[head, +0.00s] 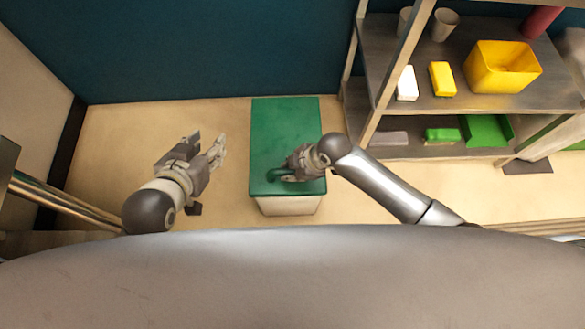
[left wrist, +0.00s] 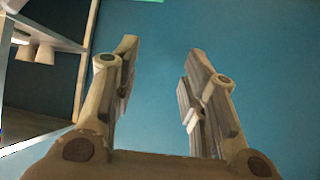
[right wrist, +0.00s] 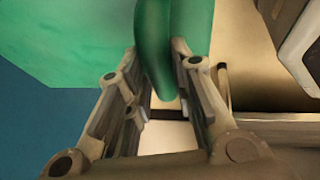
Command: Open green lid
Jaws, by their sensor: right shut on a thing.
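The green lid (head: 285,125) lies on top of a pale box (head: 290,206) in the middle of the head view. In the right wrist view, the lid (right wrist: 65,40) fills the upper left and its green handle (right wrist: 155,50) passes between my fingers. My right gripper (head: 288,174) is at the lid's near end, shut on this handle. The fingers and wrist partly hide the handle in the head view. My left gripper (head: 208,150) is left of the lid, apart from it. Its fingers stand wide apart with nothing between them in the left wrist view.
A shelf unit (head: 397,102) stands at the right. It holds a yellow bin (head: 503,66), a yellow block (head: 441,78), a white item (head: 406,83) and green items (head: 486,130). A dark teal wall is behind the box. The floor left of the box is clear.

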